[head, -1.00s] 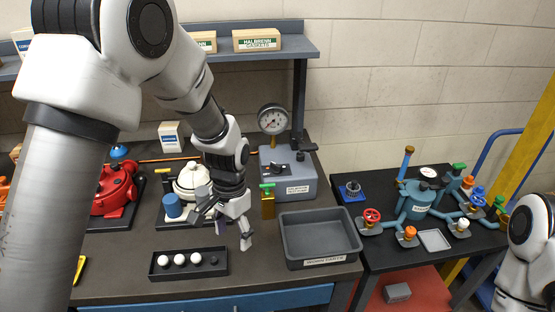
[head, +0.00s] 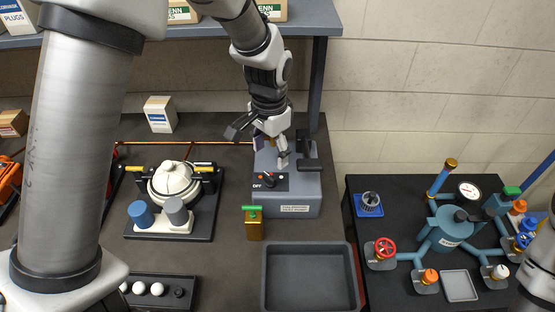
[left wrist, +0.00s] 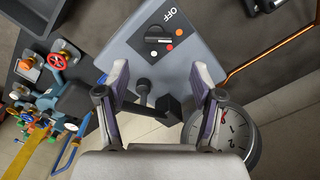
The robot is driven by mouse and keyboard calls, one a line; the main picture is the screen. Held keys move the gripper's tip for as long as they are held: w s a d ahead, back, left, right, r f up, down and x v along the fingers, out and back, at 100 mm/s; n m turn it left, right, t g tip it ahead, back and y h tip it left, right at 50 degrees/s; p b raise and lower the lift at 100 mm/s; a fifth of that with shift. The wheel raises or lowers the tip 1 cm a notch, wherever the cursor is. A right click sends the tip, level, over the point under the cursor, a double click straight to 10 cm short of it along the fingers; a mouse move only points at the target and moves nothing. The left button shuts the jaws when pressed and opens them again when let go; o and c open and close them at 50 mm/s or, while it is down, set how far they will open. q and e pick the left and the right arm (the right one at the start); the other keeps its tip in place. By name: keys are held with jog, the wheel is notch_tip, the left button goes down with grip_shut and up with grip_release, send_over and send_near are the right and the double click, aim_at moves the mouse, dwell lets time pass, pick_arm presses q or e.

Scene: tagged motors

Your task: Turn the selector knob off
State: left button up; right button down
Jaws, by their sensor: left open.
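The selector knob (head: 269,181) is a small black knob on a black plate on the front of a grey-blue box (head: 300,200). The plate carries an "OFF" label. In the left wrist view the knob (left wrist: 157,39) sits ahead of the fingers, with the label and orange, white and red dots around it; which mark it points at is hard to tell. My left gripper (head: 262,146) is open and empty, above and behind the plate, apart from the knob. In the left wrist view its spread fingers (left wrist: 160,85) frame the box's edge. My right gripper is not in view.
A black lever (left wrist: 165,105) on the box shows between my fingers, with a round gauge (left wrist: 237,135) close by. A grey tray (head: 310,244) is at front right, a white-lidded pot (head: 173,182) at left.

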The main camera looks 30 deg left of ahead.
aim_at(269, 176)
pick_arm(q)
jog(key=shift+s+f+p, duration=0.4)
jog(key=shift+s+f, duration=0.45)
jog(key=shift+f, duration=0.3)
jog(key=f, duration=0.2)
jog(key=w+f, duration=0.1)
jog(key=f, duration=0.1)
jog(key=shift+w+f+p, duration=0.15)
jog(key=shift+f+p, duration=0.2)
jog(key=shift+s+r, duration=0.2)
jog(key=shift+s, duration=0.2)
jog(key=c, duration=1.1)
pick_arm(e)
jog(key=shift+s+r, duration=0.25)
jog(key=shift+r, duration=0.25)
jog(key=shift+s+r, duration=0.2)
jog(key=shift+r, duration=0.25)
